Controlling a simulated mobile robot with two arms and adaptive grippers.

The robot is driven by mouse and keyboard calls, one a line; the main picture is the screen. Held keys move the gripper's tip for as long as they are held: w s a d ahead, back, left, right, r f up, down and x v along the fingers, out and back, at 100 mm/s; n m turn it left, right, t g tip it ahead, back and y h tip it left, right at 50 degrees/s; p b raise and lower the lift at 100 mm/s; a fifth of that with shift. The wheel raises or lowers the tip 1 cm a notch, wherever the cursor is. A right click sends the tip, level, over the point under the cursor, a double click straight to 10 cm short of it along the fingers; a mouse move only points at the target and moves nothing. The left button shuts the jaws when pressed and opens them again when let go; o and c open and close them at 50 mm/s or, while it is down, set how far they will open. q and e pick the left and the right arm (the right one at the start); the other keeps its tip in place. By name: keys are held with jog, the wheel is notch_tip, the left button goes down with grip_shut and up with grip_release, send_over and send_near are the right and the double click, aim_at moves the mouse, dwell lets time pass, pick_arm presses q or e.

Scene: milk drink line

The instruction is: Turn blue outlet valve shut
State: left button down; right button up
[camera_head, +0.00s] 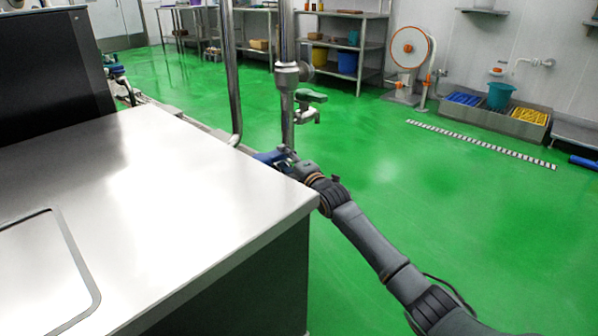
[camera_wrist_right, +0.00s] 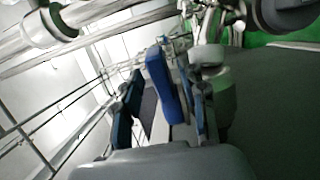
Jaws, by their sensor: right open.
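The blue outlet valve's handle (camera_wrist_right: 161,82) shows in the right wrist view as an upright blue bar between the two fingers of my right gripper (camera_wrist_right: 163,108). The fingers stand apart on either side of it, with a visible gap on the left. Contact on the right side is hard to tell. In the head view my right gripper (camera_head: 282,158) is low beside the pipe, just past the far right corner of the steel table. Blue shows there, but handle and fingers are hard to tell apart. My left gripper is out of view.
The steel table (camera_head: 165,205) fills the left, its edge close to my right arm. A bent pipe (camera_head: 233,80) stands to the left. Green floor (camera_head: 430,210) is open on the right.

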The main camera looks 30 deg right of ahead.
jog(key=s, duration=0.9)
jog(key=shift+d, duration=0.4)
